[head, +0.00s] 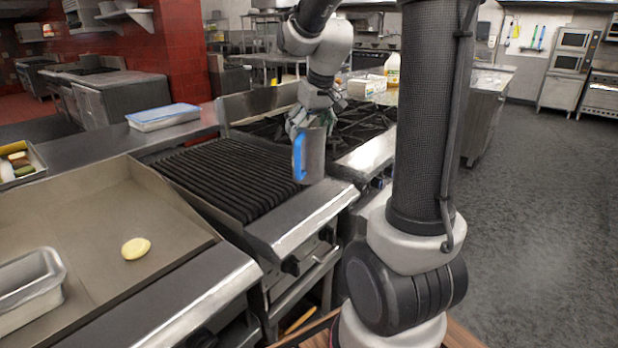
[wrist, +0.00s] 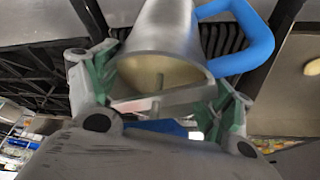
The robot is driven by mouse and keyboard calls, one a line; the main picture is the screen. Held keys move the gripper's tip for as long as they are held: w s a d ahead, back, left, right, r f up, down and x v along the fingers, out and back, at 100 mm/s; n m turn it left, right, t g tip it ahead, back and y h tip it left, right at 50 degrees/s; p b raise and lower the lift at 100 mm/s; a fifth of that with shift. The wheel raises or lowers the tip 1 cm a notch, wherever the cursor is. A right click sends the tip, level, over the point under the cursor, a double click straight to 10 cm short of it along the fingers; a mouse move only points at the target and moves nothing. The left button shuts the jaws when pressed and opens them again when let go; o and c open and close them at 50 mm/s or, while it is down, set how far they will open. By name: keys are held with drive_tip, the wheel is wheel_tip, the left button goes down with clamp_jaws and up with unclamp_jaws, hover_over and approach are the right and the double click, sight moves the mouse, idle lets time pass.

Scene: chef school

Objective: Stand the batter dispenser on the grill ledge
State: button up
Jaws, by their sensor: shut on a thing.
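The batter dispenser (head: 315,158) is a grey metal vessel with a blue handle on its left side in the head view. It looks upright, at the right end of the grill ledge (head: 290,230), the flat steel strip in front of the black grates. I cannot tell whether its bottom touches the ledge. My gripper (head: 312,122) is above it, shut on its upper part. In the wrist view the dispenser (wrist: 165,35) sits between both green-padded fingers, its open mouth towards the camera and pale batter inside.
Left of the grates (head: 225,175) is a flat griddle (head: 110,215) with a pale batter round (head: 136,248) and a metal pan (head: 30,285). A burner range (head: 345,130) stands to the right. A blue-lidded container (head: 163,117) is behind. The ledge's middle is clear.

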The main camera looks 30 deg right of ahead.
sight(309, 151)
wheel_tip(309, 151, down, 7)
drive_tip(key=shift+f, duration=0.2)
idle(0.4)
drive_tip(key=o, duration=2)
drive_tip(key=shift+f, duration=0.15)
drive_tip(key=shift+r, duration=0.45)
drive_tip(key=s+v, duration=0.1)
drive_tip(key=v, duration=1.1)
drive_tip(key=shift+n, duration=0.3)
drive_tip(key=s+a+f, duration=0.1)
drive_tip(key=s+a, duration=0.1)
drive_tip(key=s, duration=0.4)
drive_tip(key=s+a+f, duration=0.1)
drive_tip(key=s+a, duration=0.1)
drive_tip(key=s, duration=0.5)
drive_tip(key=s+a+f, duration=0.1)
drive_tip(key=s+a, duration=0.1)
drive_tip(key=s, duration=0.4)
drive_tip(key=shift+s+a, duration=0.15)
drive_tip(key=shift+s, duration=0.1)
